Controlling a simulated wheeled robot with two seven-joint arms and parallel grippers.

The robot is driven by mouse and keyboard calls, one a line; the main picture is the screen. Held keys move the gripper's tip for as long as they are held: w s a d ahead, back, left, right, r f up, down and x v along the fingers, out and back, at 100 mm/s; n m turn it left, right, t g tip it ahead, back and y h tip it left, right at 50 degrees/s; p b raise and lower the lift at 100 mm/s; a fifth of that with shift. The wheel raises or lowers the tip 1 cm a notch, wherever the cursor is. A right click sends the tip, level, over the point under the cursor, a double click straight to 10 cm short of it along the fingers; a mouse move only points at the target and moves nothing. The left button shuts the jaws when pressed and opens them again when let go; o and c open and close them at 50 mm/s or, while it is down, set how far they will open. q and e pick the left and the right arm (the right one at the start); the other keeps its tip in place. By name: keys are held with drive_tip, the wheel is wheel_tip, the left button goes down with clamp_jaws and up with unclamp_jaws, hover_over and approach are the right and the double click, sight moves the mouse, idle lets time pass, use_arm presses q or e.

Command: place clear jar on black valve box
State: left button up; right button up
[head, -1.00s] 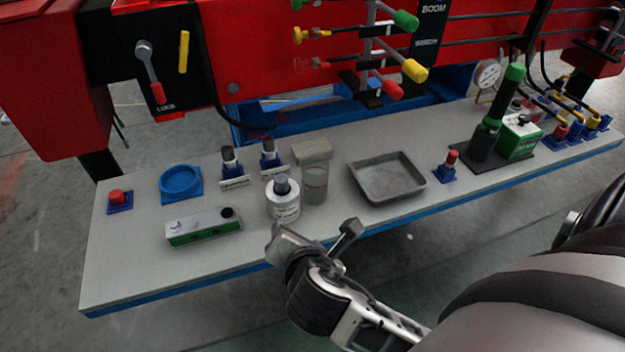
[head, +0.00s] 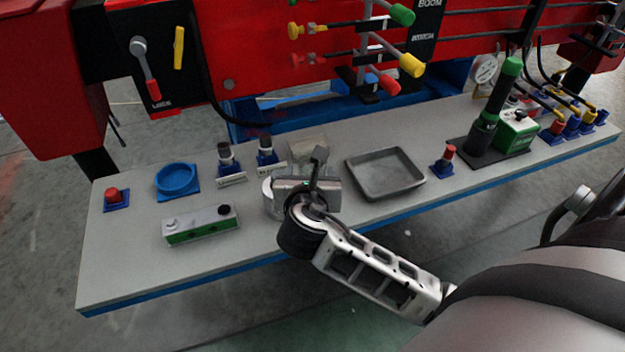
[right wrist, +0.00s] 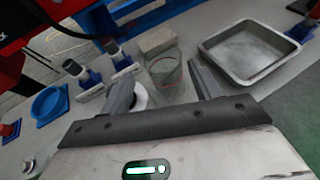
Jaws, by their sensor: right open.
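The clear jar (right wrist: 165,72) stands upright on the bench, seen between my right gripper's open fingers in the right wrist view. In the head view my right gripper (head: 308,180) covers most of it. The right gripper is open and empty, its fingers pointing toward the jar; contact cannot be told. No plainly black valve box stands out on the bench. A low grey-and-green box with a black knob (head: 200,225) lies at the left front. A green-and-white box with a black knob (head: 517,130) stands at the right. My left gripper is not in view.
A white bottle (right wrist: 143,97) stands close left of the jar, partly behind a finger. A beige block (right wrist: 158,40) is behind the jar. A grey metal tray (head: 385,174) lies to the right.

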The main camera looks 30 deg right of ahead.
sight(312, 165)
drive_tip(key=x, duration=0.5)
drive_tip(key=shift+d+f, duration=0.15)
drive_tip(key=shift+d, duration=0.05)
drive_tip(key=c, duration=1.1)
